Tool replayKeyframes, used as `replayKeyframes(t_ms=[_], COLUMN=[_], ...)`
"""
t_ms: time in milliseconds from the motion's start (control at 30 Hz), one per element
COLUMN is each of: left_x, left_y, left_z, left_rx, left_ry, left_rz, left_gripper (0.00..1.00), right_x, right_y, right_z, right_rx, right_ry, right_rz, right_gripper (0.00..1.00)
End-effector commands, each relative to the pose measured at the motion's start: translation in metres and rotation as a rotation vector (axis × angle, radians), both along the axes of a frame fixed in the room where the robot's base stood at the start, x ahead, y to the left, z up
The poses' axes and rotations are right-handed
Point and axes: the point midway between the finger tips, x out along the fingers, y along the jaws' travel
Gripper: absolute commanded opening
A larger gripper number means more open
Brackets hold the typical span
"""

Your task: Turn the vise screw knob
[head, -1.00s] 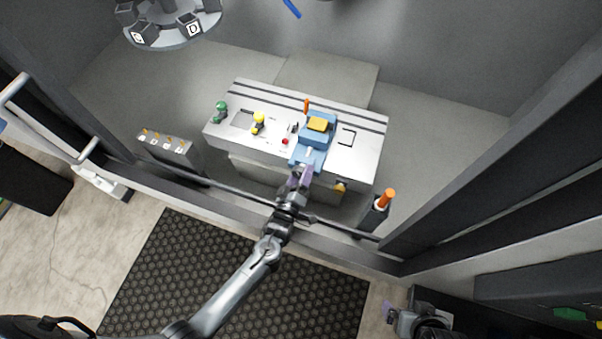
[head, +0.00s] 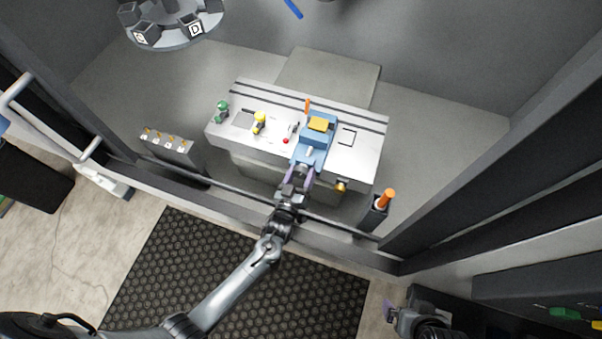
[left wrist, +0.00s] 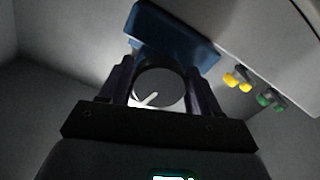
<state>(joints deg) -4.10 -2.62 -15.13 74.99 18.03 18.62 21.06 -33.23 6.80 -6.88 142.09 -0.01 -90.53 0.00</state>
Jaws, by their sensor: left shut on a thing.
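The blue vise (head: 314,157) stands on the white bench (head: 365,158), with a yellow block (head: 318,124) on top. In the left wrist view the vise (left wrist: 170,35) is at the top. The round grey screw knob (left wrist: 160,86) with a white line sits in front of it, between my fingers. My left gripper (head: 304,173) is at the vise's near end; in the left wrist view (left wrist: 160,88) its dark fingers are shut on the knob from both sides. In the head view the knob is mostly hidden by the gripper. My right gripper (head: 396,318) shows small at the lower right; its jaws are unclear.
Green (head: 221,111) and yellow (head: 260,122) fittings and a red button (head: 286,141) are on the bench left of the vise. An orange-handled item (head: 387,196) stands at the right. A dark rail (head: 240,202) crosses in front of the bench.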

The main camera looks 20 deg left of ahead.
Motion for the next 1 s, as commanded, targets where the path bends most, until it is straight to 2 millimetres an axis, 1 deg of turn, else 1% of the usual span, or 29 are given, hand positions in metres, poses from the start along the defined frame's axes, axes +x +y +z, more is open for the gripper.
replayKeyframes(t_ms=[33, 367, 400, 467, 500, 533, 833, 1000], left_x=[-0.001, -0.001, -0.001, -0.001, -0.001, -0.001, 0.000, 0.000], left_y=[0.000, 0.000, 0.000, 0.000, 0.000, 0.000, 0.000, 0.000], left_z=[-0.002, -0.003, -0.003, -0.003, -0.003, -0.003, 0.000, 0.010], left_rx=[0.004, 0.004, 0.004, 0.004, 0.004, 0.004, 0.003, 0.002], left_ry=[0.005, 0.007, 0.007, 0.007, 0.006, 0.005, 0.002, 0.002], left_rz=[-0.001, -0.001, 0.000, 0.000, 0.000, -0.001, 0.000, -0.001], left_gripper=[0.32, 0.32, 0.67, 0.76, 0.82, 0.84, 0.84, 0.84], right_x=[0.000, 0.000, 0.000, 0.000, 0.000, 0.000, 0.000, 0.000], right_y=[0.000, 0.001, 0.001, 0.001, 0.001, 0.001, -0.001, -0.002], right_z=[0.000, 0.000, 0.000, 0.000, 0.000, 0.000, 0.001, 0.010], right_rx=[0.001, 0.004, 0.004, 0.004, 0.003, 0.003, -0.004, -0.007], right_ry=[0.000, 0.001, 0.001, 0.001, 0.000, 0.000, 0.000, 0.000], right_rz=[-0.001, -0.002, -0.002, -0.002, -0.002, -0.002, 0.003, 0.004], right_gripper=[1.00, 1.00, 1.00, 1.00, 1.00, 1.00, 1.00, 1.00])
